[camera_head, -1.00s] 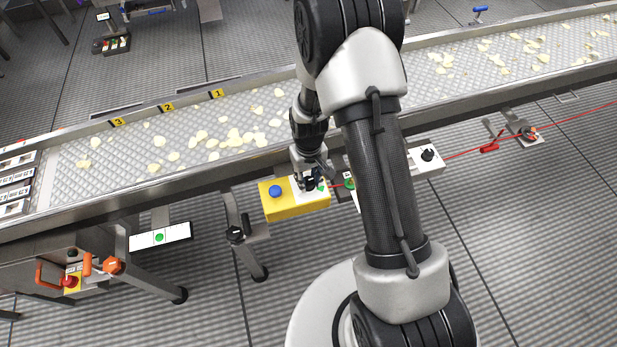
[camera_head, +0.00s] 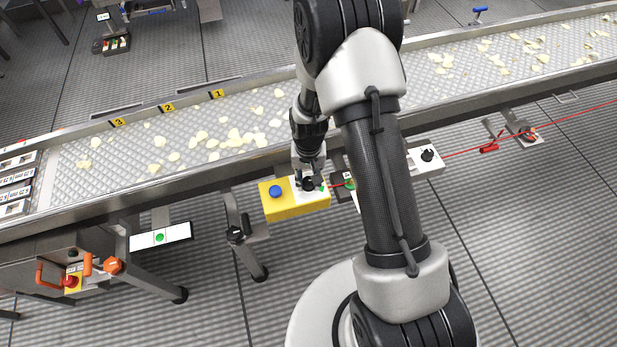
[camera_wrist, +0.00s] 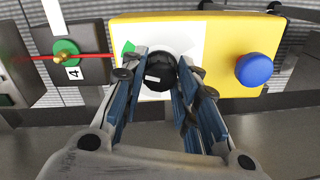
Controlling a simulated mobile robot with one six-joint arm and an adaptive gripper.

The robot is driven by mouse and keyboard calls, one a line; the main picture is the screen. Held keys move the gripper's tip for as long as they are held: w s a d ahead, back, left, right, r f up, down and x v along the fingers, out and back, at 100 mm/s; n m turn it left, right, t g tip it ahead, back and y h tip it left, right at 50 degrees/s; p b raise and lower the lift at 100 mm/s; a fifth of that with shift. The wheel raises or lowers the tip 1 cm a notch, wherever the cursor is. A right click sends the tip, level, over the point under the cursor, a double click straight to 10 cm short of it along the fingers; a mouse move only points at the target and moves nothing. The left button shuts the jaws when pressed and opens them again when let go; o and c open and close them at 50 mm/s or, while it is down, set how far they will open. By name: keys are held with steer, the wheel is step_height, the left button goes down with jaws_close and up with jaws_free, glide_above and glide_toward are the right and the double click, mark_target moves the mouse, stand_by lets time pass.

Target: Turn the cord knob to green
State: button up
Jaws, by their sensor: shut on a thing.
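The black cord knob (camera_wrist: 160,72) sits on a white plate (camera_wrist: 185,35) on the yellow box (camera_wrist: 228,40). In the wrist view my gripper (camera_wrist: 160,76) has its two fingers on either side of the knob and is shut on it. A green mark (camera_wrist: 128,47) shows on the plate, left of the knob. A blue button (camera_wrist: 254,69) is on the same box to the right. In the head view the yellow box (camera_head: 293,208) is below the conveyor edge, with my gripper (camera_head: 309,183) at its right part.
A red cord (camera_wrist: 95,56) runs from the box past a green round part (camera_wrist: 65,52) with a "4" label. In the head view the conveyor (camera_head: 60,208) with chips lies just behind the box. A white plate with a black knob (camera_head: 428,155) is to the right.

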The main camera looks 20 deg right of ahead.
mark_target(309, 180)
steer(key=shift+m, duration=1.3)
steer(key=o, duration=1)
steer(key=shift+o, duration=0.2)
step_height(309, 180, up, 12)
steer(key=shift+r, duration=0.1)
